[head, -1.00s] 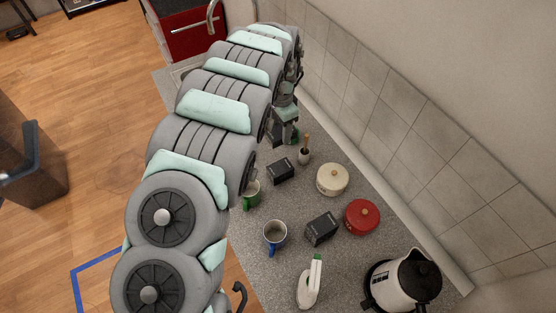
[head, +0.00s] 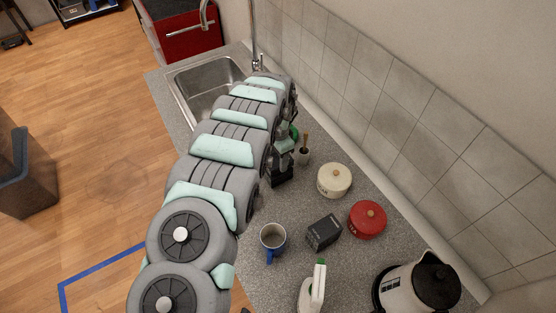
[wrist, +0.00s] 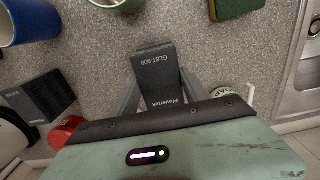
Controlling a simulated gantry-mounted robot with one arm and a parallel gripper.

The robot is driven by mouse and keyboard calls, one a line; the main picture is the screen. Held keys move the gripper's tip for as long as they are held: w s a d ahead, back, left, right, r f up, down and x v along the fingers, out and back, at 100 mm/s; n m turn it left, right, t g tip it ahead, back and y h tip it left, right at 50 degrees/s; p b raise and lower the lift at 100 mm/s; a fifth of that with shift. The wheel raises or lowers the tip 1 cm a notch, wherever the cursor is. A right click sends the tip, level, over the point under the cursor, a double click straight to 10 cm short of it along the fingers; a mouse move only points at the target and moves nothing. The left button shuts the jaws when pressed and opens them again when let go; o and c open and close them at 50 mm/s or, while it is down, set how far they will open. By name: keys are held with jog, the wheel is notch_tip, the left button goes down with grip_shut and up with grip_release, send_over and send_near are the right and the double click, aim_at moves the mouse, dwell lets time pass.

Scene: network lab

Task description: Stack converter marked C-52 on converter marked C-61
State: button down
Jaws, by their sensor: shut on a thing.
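A black box-shaped converter (wrist: 158,75) is between the fingers of my gripper (wrist: 160,96) in the wrist view. My gripper is shut on it; its face reads "Plovertek" and what looks like "GLBT-908". In the head view this converter (head: 282,178) shows below my gripper, at the counter; I cannot tell whether it touches the counter. A second black converter (head: 324,232) stands on the counter between the blue mug and the red pot. It also shows at the left of the wrist view (wrist: 42,98). I cannot read C-52 or C-61 on either.
A blue mug (head: 272,238), a red pot (head: 367,219) and a cream pot (head: 334,180) surround the second converter. A spray bottle (head: 313,288) and kettle (head: 420,285) stand nearer. A green mug (wrist: 116,4) is near the held converter. The sink (head: 205,88) lies beyond.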

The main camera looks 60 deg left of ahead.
aim_at(278, 159)
jog(key=shift+f, duration=0.7)
jog(key=shift+f, duration=0.1)
jog(key=shift+f, duration=0.15)
jog(key=c, duration=0.5)
grip_release()
notch_tip(278, 159, up, 12)
jog(key=p, duration=0.2)
jog(key=shift+r+p, duration=0.25)
jog(key=shift+p, duration=0.05)
